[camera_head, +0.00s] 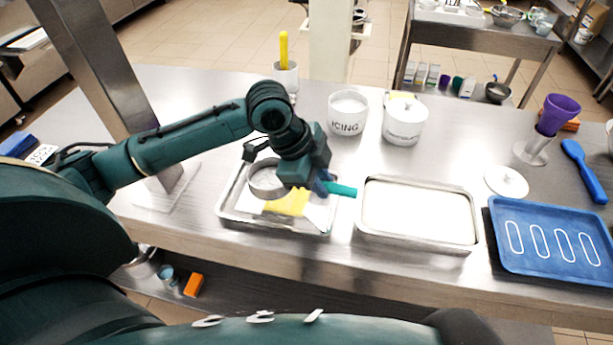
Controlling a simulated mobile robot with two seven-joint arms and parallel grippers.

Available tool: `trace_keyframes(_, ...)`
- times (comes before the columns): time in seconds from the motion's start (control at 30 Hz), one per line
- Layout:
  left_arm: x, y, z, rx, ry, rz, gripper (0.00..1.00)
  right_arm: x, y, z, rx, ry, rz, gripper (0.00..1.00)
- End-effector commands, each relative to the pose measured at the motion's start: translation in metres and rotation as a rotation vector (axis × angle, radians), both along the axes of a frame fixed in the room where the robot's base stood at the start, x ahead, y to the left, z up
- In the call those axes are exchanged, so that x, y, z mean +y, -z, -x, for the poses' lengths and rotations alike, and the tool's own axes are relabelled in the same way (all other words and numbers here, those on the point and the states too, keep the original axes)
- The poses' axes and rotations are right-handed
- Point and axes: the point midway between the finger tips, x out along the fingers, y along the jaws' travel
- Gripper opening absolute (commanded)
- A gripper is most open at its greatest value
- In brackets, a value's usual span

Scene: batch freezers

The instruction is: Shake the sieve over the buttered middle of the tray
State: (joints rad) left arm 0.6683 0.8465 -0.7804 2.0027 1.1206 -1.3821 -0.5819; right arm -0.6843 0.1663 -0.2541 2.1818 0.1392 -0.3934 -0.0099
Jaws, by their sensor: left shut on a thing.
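My left gripper (319,183) is shut on the sieve's teal handle (343,190), which sticks out to its right. The sieve (266,181) is a round metal ring at the left of the gripper, held over the metal tray (228,212). A yellow buttered patch (288,204) shows in the tray's middle, just below the sieve and gripper in the picture. A pale area lies to the right of the yellow. The sieve's contents and part of the tray are hidden by my gripper and the sieve. My right gripper is not in view.
A second metal tray (365,236) with a white inside stands right of the first. Behind are an icing tub (347,115), a white pot (403,122) and a cup with a yellow handle (286,78). A blue tray (507,262) is at right. A metal post (125,90) stands left.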

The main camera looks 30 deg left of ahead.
Motion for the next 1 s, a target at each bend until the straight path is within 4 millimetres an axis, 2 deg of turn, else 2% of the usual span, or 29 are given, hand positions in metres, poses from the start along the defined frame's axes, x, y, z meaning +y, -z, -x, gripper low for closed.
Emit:
trace_keyframes(0.1, -0.009, -0.001, -0.003, -0.003, 0.001, 0.000, 0.00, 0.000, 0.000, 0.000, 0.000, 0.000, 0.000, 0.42)
trace_keyframes(0.27, -0.012, -0.001, -0.006, -0.001, -0.002, -0.001, 0.00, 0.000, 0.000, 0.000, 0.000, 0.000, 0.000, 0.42)
trace_keyframes(0.53, -0.004, -0.001, -0.037, -0.002, -0.002, 0.000, 0.00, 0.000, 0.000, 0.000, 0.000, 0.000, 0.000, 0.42)
trace_keyframes(0.63, -0.005, 0.000, -0.032, -0.001, 0.002, 0.000, 0.00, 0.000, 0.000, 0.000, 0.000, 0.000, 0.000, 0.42)
trace_keyframes(0.87, -0.011, -0.001, -0.005, -0.002, 0.002, -0.002, 0.00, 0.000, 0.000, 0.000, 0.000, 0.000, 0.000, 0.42)
trace_keyframes(0.93, -0.011, -0.001, -0.005, -0.002, -0.001, -0.001, 0.00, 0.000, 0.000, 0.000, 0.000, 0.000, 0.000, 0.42)
trace_keyframes(1.0, -0.010, -0.001, -0.013, -0.003, -0.002, 0.000, 0.00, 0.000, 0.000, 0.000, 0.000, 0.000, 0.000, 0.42)
